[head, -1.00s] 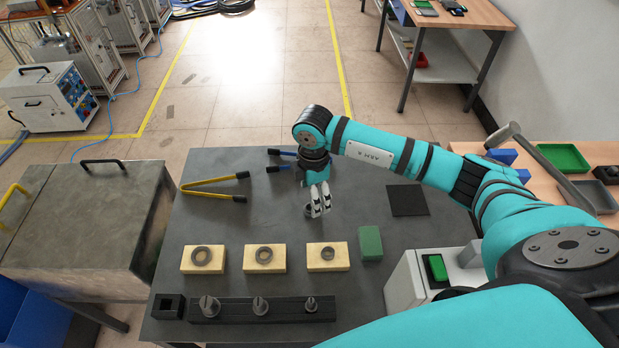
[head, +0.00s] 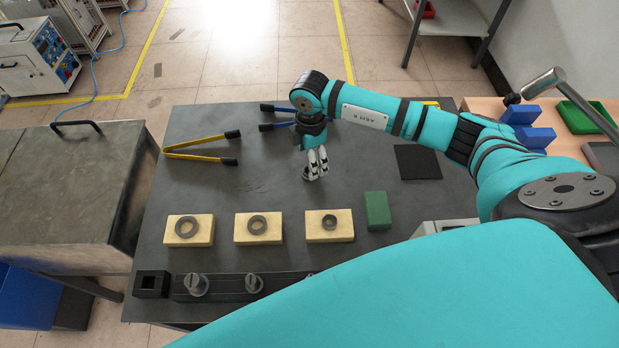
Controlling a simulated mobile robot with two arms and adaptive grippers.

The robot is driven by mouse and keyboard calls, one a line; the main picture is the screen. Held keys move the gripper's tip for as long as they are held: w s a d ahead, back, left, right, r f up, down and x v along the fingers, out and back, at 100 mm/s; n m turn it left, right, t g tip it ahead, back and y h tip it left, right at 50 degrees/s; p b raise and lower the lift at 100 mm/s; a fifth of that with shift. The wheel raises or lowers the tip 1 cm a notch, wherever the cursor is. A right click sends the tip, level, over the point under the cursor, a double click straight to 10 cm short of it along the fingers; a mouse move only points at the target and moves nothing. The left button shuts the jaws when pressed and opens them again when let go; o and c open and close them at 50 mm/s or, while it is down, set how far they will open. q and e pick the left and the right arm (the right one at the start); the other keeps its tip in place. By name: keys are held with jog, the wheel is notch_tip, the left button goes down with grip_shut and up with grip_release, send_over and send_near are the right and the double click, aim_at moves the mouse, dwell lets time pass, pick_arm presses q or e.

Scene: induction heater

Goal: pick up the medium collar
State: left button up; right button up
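Three dark ring collars lie flat on yellow blocks on the dark table. The medium collar (head: 257,225) is on the middle block (head: 242,238). The largest collar (head: 187,227) is on the left block and the smallest (head: 330,222) on the right block. My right gripper (head: 316,174) points down over the table, behind and to the right of the medium collar and apart from it. Its fingers look close together, but the gap is unclear. A small dark round thing (head: 306,174) shows beside its fingertips; I cannot tell whether they touch. My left gripper is out of view.
A black rack (head: 225,288) with upright pegs stands in front of the blocks, partly hidden by my arm. A green block (head: 377,210) is right of the blocks. A black mat (head: 418,162) lies right.

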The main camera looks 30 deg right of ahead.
jog(key=shift+f, duration=0.7)
jog(key=f+b, duration=0.5)
jog(key=shift+w+d, duration=0.1)
jog(key=shift+w, duration=0.3)
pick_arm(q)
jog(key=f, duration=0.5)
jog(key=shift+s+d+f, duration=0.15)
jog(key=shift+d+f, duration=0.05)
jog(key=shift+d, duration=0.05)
pick_arm(e)
jog(key=shift+r, duration=0.15)
jog(key=shift+c, duration=0.4)
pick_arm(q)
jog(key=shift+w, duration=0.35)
pick_arm(e)
jog(key=c, duration=1.3)
